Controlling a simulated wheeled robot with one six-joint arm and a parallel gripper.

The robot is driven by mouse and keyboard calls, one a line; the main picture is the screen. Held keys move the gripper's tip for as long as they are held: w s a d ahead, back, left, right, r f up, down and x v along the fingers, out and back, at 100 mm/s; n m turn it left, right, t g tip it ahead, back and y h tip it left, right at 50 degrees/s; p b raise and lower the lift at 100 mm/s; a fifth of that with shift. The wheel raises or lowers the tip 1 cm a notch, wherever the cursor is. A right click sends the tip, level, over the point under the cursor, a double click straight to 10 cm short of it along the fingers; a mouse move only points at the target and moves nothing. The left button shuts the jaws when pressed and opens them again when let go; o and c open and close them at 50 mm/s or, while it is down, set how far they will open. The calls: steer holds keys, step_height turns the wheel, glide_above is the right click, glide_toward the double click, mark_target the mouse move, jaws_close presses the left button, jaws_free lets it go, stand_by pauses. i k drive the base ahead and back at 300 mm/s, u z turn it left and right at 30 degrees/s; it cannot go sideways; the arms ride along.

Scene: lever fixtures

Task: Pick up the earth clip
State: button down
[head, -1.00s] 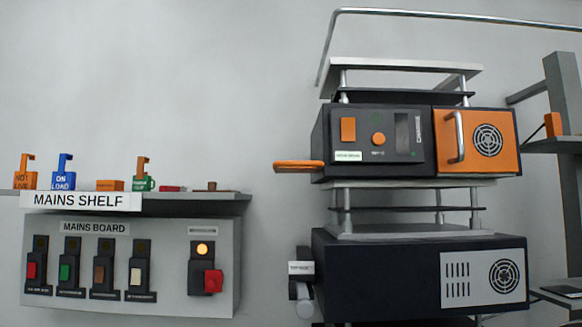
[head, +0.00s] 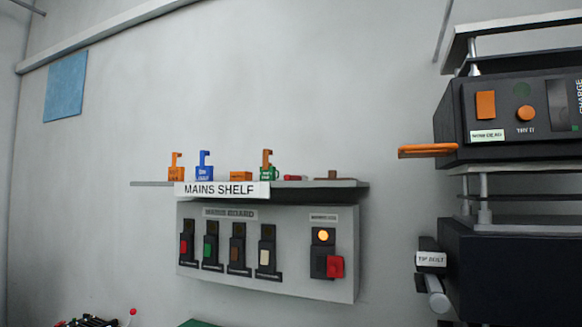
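A small green block with an upright brown-orange hook (head: 268,172) stands on the mains shelf (head: 320,184), right of the middle. It looks like the earth clip, but its lettering is too small to read now. An orange block lies to its left and a small red piece to its right, both apart from it. My gripper is not in view.
Orange (head: 175,172) and blue (head: 203,172) hooked blocks stand further left on the shelf. The mains board (head: 290,283) with several levers hangs below. A dark cabinet with an orange handle (head: 428,151) stands at right. Dark parts and a red knob (head: 132,312) show at bottom left.

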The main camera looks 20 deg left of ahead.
mark_target(267, 172)
steer(key=k, duration=0.4)
steer(key=u, duration=1.8)
steer(key=i, duration=1.35)
steer(key=z, duration=0.7)
